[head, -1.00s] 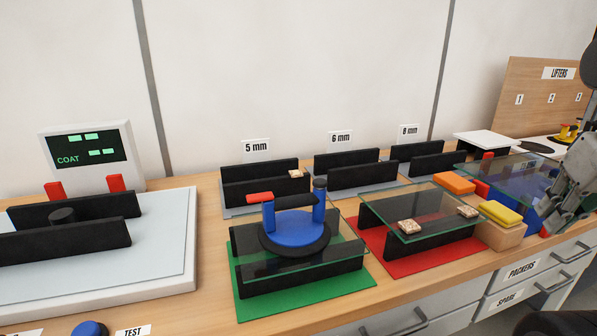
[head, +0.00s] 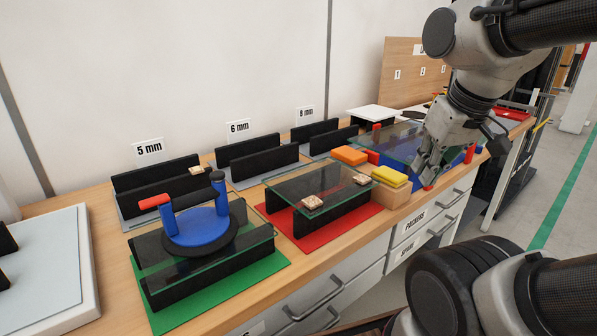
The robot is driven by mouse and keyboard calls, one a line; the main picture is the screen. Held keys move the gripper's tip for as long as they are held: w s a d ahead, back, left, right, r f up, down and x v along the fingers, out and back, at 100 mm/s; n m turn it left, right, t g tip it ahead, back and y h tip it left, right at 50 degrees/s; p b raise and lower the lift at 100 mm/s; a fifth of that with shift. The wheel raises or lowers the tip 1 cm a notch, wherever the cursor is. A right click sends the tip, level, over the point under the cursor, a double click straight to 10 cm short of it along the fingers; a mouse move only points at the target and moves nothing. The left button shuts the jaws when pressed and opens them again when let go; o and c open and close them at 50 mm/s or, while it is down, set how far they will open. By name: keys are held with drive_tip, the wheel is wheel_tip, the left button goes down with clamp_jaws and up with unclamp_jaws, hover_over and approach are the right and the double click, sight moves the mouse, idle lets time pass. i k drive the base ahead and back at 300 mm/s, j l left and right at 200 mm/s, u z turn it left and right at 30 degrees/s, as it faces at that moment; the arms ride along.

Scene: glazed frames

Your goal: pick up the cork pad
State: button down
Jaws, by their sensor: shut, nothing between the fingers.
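Several small tan cork pads are in the head view. One cork pad (head: 312,202) lies at the near left of a glass pane (head: 320,184) over the red mat, and a second cork pad (head: 361,180) lies at its right side. A third cork pad (head: 198,170) sits by the black 5 mm rack (head: 160,184). My gripper (head: 422,176) is shut and empty, pointing down at the right, over the front of the blue station. It is to the right of all these pads and apart from them. Its fingertips partly blend with the dark glass behind.
A blue suction lifter (head: 200,228) stands on the glass over the green mat (head: 215,292). A wooden block with a yellow pad (head: 390,176) and an orange block (head: 349,155) stand between the red mat and my gripper. Another glass pane (head: 385,143) lies behind.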

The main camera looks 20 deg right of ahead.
sight(198, 169)
drive_tip(key=i+l+u, duration=0.2)
drive_tip(key=u, duration=0.55)
